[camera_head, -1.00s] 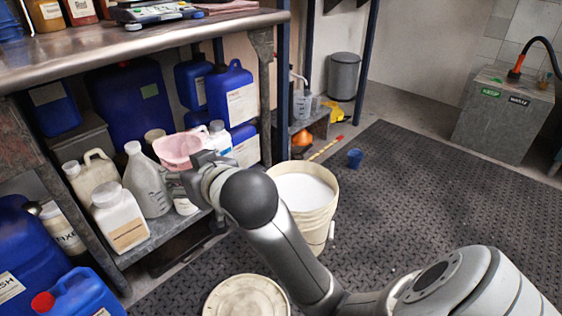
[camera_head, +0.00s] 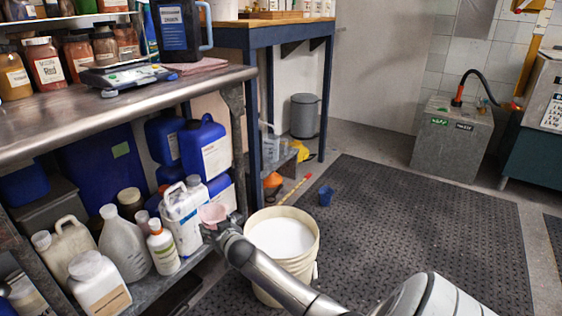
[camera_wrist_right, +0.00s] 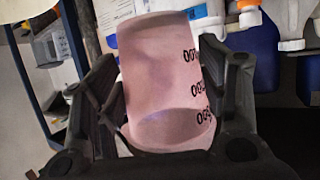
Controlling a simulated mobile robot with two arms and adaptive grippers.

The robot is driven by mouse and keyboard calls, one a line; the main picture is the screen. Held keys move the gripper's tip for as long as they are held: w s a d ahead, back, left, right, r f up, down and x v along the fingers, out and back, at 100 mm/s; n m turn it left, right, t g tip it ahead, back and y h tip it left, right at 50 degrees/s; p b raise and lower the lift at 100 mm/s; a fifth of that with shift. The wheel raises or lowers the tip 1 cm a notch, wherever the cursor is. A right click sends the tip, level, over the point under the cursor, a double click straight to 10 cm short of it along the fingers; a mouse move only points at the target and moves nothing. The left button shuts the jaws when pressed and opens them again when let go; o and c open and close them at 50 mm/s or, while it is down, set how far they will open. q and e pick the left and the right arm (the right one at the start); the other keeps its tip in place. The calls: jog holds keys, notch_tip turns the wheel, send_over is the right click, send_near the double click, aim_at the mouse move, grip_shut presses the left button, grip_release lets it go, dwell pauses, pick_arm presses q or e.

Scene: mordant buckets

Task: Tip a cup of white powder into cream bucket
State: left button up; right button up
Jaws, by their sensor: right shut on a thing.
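My right gripper (camera_head: 220,226) is shut on a pink see-through cup (camera_head: 212,212). In the right wrist view the cup (camera_wrist_right: 160,75), with black marks on its side, stands between both fingers (camera_wrist_right: 165,100). I cannot tell how much powder is in it. The cream bucket (camera_head: 298,265) stands on the floor just right of the gripper, with a white surface (camera_head: 283,237) inside. In the head view the cup is left of the bucket's rim, not over its opening. My left gripper is not in view.
A low shelf with several bottles and white jugs (camera_head: 125,245) is close left of the cup. A metal worktop (camera_head: 120,105) overhangs it.

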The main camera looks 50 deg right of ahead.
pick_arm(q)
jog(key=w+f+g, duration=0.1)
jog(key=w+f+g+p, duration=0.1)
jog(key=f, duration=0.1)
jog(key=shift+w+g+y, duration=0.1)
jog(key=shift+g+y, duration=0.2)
pick_arm(e)
jog(key=s+d+f, duration=0.4)
jog(key=d+f, duration=0.4)
jog(key=d, duration=0.1)
jog(key=shift+s+d, duration=0.3)
jog(key=shift+s, duration=0.1)
jog(key=shift+m, duration=0.3)
